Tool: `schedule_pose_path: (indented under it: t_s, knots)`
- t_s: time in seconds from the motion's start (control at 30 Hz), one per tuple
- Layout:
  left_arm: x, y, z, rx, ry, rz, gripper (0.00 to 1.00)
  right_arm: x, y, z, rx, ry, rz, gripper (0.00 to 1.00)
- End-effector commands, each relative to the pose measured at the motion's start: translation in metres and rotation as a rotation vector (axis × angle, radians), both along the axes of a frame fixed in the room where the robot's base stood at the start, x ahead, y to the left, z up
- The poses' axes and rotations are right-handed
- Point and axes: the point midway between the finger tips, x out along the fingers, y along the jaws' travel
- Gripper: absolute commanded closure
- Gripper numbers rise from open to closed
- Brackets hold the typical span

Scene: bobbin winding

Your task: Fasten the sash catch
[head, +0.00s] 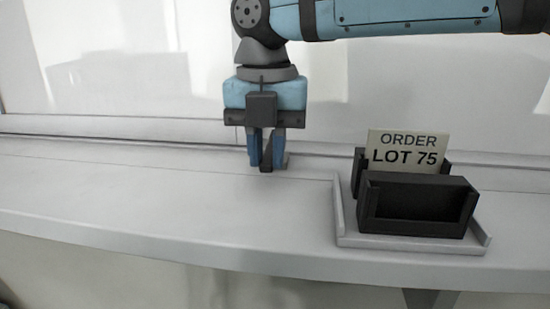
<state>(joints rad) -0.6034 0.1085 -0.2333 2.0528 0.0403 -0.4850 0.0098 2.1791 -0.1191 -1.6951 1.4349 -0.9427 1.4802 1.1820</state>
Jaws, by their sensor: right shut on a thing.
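My right gripper (267,160) points straight down at the back of the sill, close to the foot of the window frame. Its blue fingers are closed on a small dark piece, the sash catch (266,168), of which only a little shows between and below the fingertips. The rest of the catch is hidden by the fingers, so its position cannot be told. The window sash (130,126) runs along behind the gripper. My left gripper is not in view.
A grey tray (410,243) stands on the sill (170,200) at the right, holding black holders (418,203) and a card (405,151) reading "ORDER LOT 75". The sill left of the gripper is clear. Its front edge drops off below.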

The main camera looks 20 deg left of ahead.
Motion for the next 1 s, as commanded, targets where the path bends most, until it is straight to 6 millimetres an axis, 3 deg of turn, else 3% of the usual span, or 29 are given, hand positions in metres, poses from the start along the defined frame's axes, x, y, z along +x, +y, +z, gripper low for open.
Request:
schedule_pose_path:
  t_s: [0.6, 0.63, 0.7, 1.0]
  knots:
    - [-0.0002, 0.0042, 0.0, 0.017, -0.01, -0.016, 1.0, 0.0004, 0.0027, 0.0018, 0.003, -0.001, -0.043, 1.0]
    - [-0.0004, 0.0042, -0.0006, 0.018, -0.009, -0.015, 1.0, 0.0004, 0.0027, 0.0019, 0.003, -0.001, -0.043, 0.74]
    - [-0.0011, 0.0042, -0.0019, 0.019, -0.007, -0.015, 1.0, 0.0003, 0.0027, 0.0017, 0.003, -0.001, -0.042, 0.58]
    - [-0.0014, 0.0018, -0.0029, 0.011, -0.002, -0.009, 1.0, -0.0002, 0.0028, 0.0014, 0.001, -0.001, -0.04, 0.55]
